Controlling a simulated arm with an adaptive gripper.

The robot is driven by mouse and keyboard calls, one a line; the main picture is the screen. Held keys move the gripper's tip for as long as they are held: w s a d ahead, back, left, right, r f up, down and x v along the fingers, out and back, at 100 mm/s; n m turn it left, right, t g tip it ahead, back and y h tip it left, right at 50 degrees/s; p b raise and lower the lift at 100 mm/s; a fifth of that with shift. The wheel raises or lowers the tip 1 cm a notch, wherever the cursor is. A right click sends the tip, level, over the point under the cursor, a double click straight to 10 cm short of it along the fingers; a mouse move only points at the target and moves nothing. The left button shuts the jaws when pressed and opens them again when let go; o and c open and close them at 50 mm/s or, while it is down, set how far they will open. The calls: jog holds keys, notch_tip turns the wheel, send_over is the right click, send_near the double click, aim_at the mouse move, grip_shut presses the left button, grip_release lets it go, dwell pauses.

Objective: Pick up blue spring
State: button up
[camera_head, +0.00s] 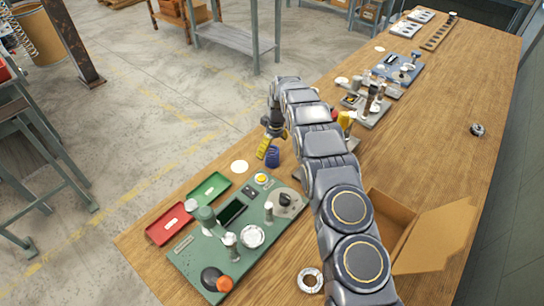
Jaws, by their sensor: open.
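The blue spring (272,158) stands upright on the wooden table, near its left edge. My gripper (267,148) is just above it, pointing down, with a yellow finger (262,149) to the upper left of the spring. My gripper is open. Its other finger is not clearly visible behind the wrist and arm. I cannot tell whether any finger touches the spring.
A green coiler board (185,262) with knobs lies in front, with red (152,235) and green (197,201) trays beside it. A white disc (239,167) lies near the spring. An open cardboard box (440,240) is at right. The table's right side is mostly clear.

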aim_at(272, 157)
jog(key=f, duration=0.4)
jog(key=shift+s+a+f, duration=0.15)
jog(key=shift+s+f, duration=0.05)
jog(key=shift+f, duration=0.2)
jog(key=c, duration=1.2)
